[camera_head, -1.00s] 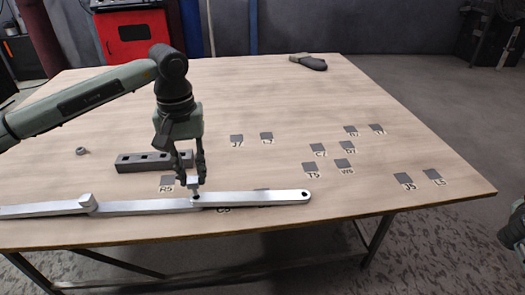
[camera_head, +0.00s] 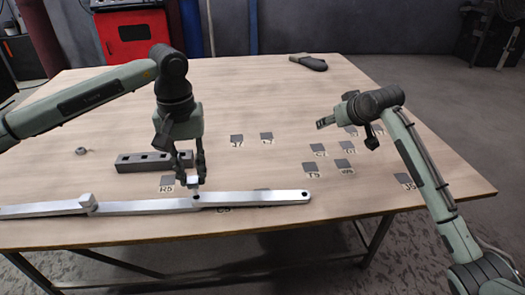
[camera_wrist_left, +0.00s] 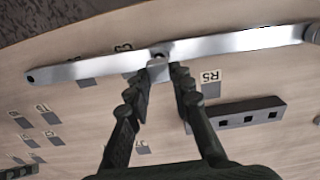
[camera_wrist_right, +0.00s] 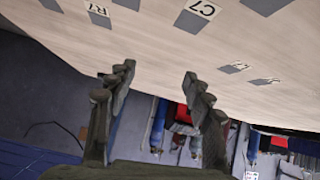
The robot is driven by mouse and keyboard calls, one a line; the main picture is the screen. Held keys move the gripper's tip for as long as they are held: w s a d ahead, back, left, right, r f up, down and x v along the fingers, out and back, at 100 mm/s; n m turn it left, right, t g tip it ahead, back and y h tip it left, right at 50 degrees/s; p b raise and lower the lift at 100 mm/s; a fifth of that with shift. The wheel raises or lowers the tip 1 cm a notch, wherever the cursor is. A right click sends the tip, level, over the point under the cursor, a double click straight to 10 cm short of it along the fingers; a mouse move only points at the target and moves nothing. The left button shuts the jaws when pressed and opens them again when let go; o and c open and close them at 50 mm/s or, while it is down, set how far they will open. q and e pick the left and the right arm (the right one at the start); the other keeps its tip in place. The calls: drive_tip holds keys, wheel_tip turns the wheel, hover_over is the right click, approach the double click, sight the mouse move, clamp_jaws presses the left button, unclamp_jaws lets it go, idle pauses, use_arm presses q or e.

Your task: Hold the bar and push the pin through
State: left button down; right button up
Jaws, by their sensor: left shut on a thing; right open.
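My left gripper (camera_head: 192,182) points down at the bar's middle, shut on a small light metal piece that looks like the pin (camera_head: 194,181). In the left wrist view the pin (camera_wrist_left: 158,72) is between the fingertips beside a dark hole in the bar (camera_wrist_left: 220,43). I cannot tell whether it has entered the hole. My right gripper (camera_head: 326,122) is above the table's right half; the right wrist view shows it open and empty (camera_wrist_right: 158,78).
A dark block with square holes (camera_head: 155,162) lies behind the bar, close to my left gripper. A small ring (camera_head: 81,151) lies at the left and a dark-handled tool (camera_head: 308,62) at the back. Flat labelled grey squares dot the right half.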

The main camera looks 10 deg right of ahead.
drive_tip(key=s+a+r+n+g+y, duration=0.1)
drive_tip(key=s+a+n+g+y, duration=0.1)
drive_tip(key=a+n, duration=0.35)
drive_tip(key=s+a+r+n+g+y, duration=0.2)
drive_tip(key=s+a, duration=0.1)
drive_tip(key=a, duration=0.6)
drive_tip(key=n+g, duration=0.6)
drive_tip(key=n, duration=0.2)
approach(240, 196)
drive_tip(key=x, duration=0.8)
drive_tip(key=shift+a+f, duration=0.1)
drive_tip(key=shift+f, duration=0.25)
drive_tip(key=shift+c, duration=0.5)
clamp_jaws()
use_arm(q)
drive_tip(key=shift+f, duration=1.65)
